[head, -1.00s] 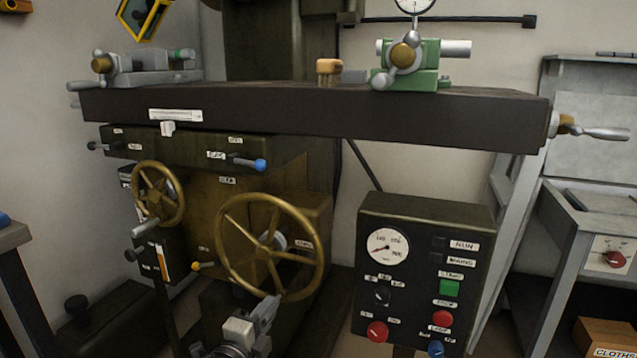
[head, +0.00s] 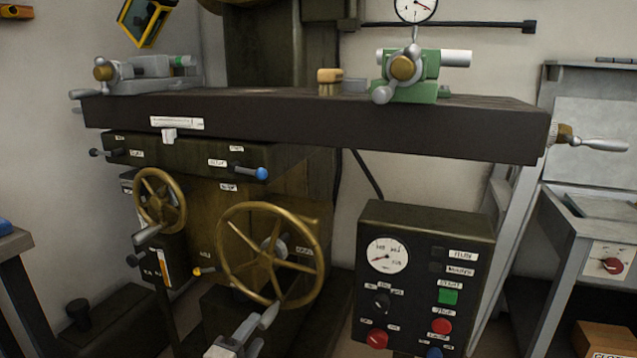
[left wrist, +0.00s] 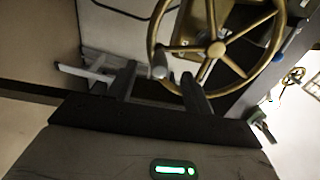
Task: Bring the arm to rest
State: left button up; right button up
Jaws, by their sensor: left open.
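My left gripper (head: 257,322) shows at the bottom of the head view, just below the rim of the large brass handwheel (head: 268,203). The gripper is open, with nothing held in it. In the left wrist view, the two dark fingers of the gripper (left wrist: 159,76) stand apart. The brass handwheel (left wrist: 208,70) lies beyond them, and its grey handle knob (left wrist: 159,66) shows in the gap between them. The fingers look clear of the wheel, but the exact distance cannot be told. My right gripper is in neither view.
The dark machine table (head: 330,122) spans above, with a green fixture (head: 408,75) on it. A smaller handwheel (head: 160,200) is at left. A control box (head: 425,225) with buttons stands to the right. A grey workbench (head: 570,225) is at far right.

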pick_arm(q)
jog(key=shift+v, duration=1.3)
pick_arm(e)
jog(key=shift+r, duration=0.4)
pick_arm(q)
jog(key=s+r+n+g+y+p, duration=0.2)
jog(key=s+n+g+p, duration=0.4)
jog(key=s+n, duration=1.4)
jog(key=s+p, duration=0.4)
jog(key=shift+g+y, duration=0.3)
jog(key=shift+y, duration=0.1)
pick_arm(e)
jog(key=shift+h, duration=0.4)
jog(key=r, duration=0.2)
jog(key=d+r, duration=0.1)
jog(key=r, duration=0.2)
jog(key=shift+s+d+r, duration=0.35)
pick_arm(q)
jog(key=shift+w+a, duration=0.1)
